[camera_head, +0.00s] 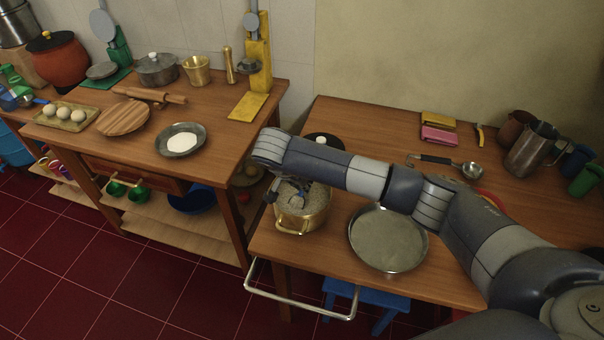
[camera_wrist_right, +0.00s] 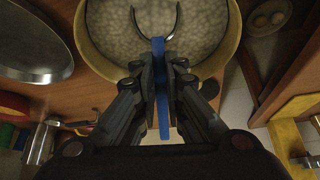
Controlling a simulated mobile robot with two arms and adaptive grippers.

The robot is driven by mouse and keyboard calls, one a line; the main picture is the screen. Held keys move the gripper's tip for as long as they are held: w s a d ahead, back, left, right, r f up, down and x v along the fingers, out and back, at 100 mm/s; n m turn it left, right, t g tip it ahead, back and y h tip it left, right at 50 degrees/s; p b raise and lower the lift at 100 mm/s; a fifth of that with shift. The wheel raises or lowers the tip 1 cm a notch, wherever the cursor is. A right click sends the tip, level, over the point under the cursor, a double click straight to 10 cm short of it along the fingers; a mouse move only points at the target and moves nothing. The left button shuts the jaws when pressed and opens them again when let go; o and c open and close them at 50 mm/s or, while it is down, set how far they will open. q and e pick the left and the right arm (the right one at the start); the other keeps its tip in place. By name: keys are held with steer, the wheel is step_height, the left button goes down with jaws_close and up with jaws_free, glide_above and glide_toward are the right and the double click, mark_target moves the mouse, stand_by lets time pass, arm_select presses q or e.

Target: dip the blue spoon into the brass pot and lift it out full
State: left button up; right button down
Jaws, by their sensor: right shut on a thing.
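The brass pot (camera_head: 302,217) stands near the left edge of the right-hand table, holding pale, grainy contents. In the right wrist view the pot (camera_wrist_right: 232,50) fills the top. My right gripper (camera_wrist_right: 160,75) is shut on the handle of the blue spoon (camera_wrist_right: 158,48). In the head view the gripper is over the pot, partly hidden by my arm, and a bit of the blue spoon (camera_head: 297,199) shows. The spoon's round end lies within the pot's outline, with pale matter inside its dark rim. I cannot tell how deep it sits or how full it is. My left gripper is not in view.
A wide steel pan (camera_head: 388,240) is right of the pot. A metal rail (camera_head: 300,300) runs along the table front. A gap separates the left table (camera_head: 215,150).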

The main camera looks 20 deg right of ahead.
steer(key=shift+d+f+g+y, duration=0.15)
steer(key=shift+f+g+y, duration=0.15)
steer(key=shift+g+y, duration=0.15)
steer(key=shift+w+d+r+g+y, duration=0.1)
steer(key=shift+w+d+g+y, duration=0.1)
steer(key=shift+g+y, duration=0.15)
steer(key=shift+w+r+y, duration=0.15)
steer(key=shift+r+y, duration=0.15)
steer(key=shift+w+d+r+g+y, duration=0.25)
steer(key=shift+r+g+y, duration=0.2)
steer(key=shift+g, duration=0.25)
steer(key=shift+d+r+y, duration=0.1)
steer(key=shift+r+y, duration=0.1)
steer(key=shift+y, duration=0.05)
steer(key=shift+w+d+r+g+y, duration=0.15)
steer(key=shift+r+g, duration=0.1)
steer(key=shift+r, duration=0.4)
steer(key=shift+w+r+g+y, duration=0.15)
steer(key=shift+r+g, duration=0.1)
steer(key=shift+r, duration=0.35)
steer(key=shift+s, duration=0.1)
steer(key=shift+t+h, duration=0.6)
steer(key=shift+h, duration=0.1)
